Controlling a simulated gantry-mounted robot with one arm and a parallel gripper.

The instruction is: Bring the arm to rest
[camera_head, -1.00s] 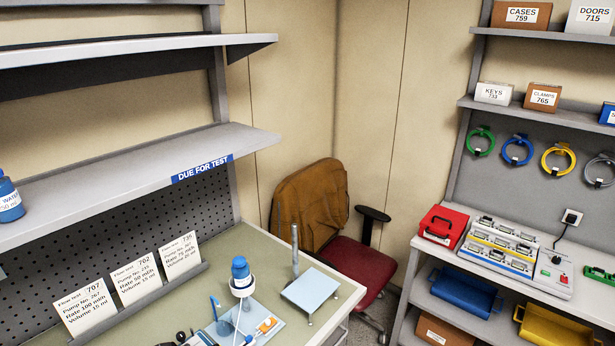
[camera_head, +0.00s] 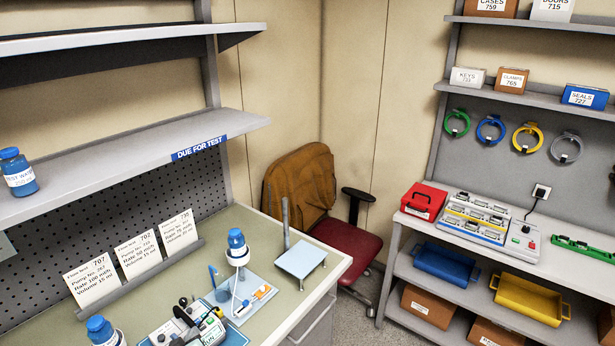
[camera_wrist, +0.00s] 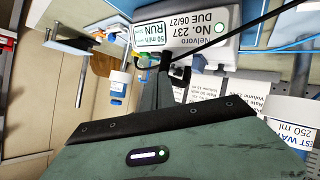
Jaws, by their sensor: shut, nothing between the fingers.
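My gripper (camera_wrist: 166,62) shows only in the wrist view; its fingers are together with nothing held, above its dark green body. Beyond the fingertips is a white pump label (camera_wrist: 190,32) reading "Nelvoro No. 237", "RUN" and "50 ml/h", upside down in this view. I cannot tell how far the fingers are from it. In the head view my arm and gripper are not seen. A pump (camera_head: 194,328) stands at the bottom of the bench (camera_head: 262,232), cut off by the frame edge.
A blue-capped bottle (camera_head: 237,246) stands over a pale blue tray, beside a small raised platform (camera_head: 300,260). Flow test cards (camera_head: 137,254) line the bench back. A shelf (camera_head: 110,165) overhangs it. A chair (camera_head: 340,238) stands between the bench and the right-hand shelving (camera_head: 480,262).

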